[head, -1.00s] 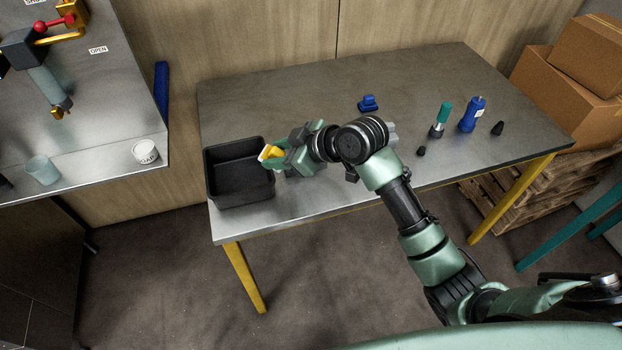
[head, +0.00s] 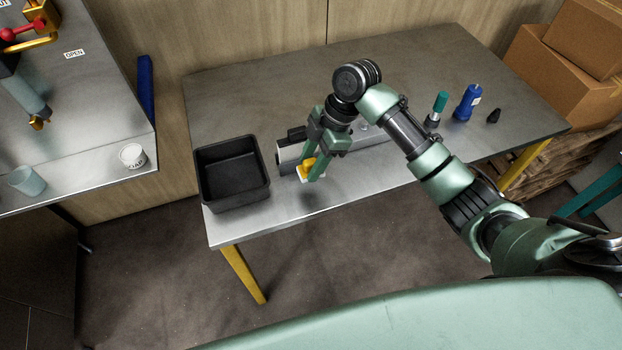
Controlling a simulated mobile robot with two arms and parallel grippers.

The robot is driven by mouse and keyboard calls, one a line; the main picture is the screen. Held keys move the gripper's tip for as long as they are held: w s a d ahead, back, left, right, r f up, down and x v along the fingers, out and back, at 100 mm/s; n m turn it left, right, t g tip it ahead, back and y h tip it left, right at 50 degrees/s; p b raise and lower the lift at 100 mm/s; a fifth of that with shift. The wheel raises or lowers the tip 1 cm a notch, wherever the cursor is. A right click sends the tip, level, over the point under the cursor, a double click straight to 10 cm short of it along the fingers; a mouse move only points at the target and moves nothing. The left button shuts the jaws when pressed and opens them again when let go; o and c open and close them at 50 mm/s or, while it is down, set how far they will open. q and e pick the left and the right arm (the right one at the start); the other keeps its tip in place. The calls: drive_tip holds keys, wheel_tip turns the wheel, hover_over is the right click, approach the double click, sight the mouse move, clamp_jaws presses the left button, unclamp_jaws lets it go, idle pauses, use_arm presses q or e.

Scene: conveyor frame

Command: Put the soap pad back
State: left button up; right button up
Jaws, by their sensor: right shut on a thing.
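The soap pad (head: 305,168), a small yellow block with a white underside, is between the fingers of my right gripper (head: 313,167). That gripper is shut on it and points downward. The pad is near the front edge of the grey table, right of the black bin; I cannot tell whether it touches the tabletop. The fingers hide part of the pad. The open black bin (head: 232,205) stands at the table's left end and looks empty. My left gripper is not in view.
A grey device (head: 288,156) lies just behind the gripper, partly hidden by my arm. A blue bottle (head: 466,103), a teal-handled tool (head: 439,103) and a black cone (head: 493,116) stand at the right. A white soap cup (head: 132,156) is on the left counter.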

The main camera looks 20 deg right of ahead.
wheel_tip(320, 180, down, 8)
drive_tip(key=shift+f+p, duration=0.1)
drive_tip(key=shift+p, duration=0.25)
drive_tip(key=o, duration=1.2)
drive_tip(key=b+v, duration=0.1)
drive_tip(key=v, duration=1.1)
drive_tip(key=shift+a, duration=0.1)
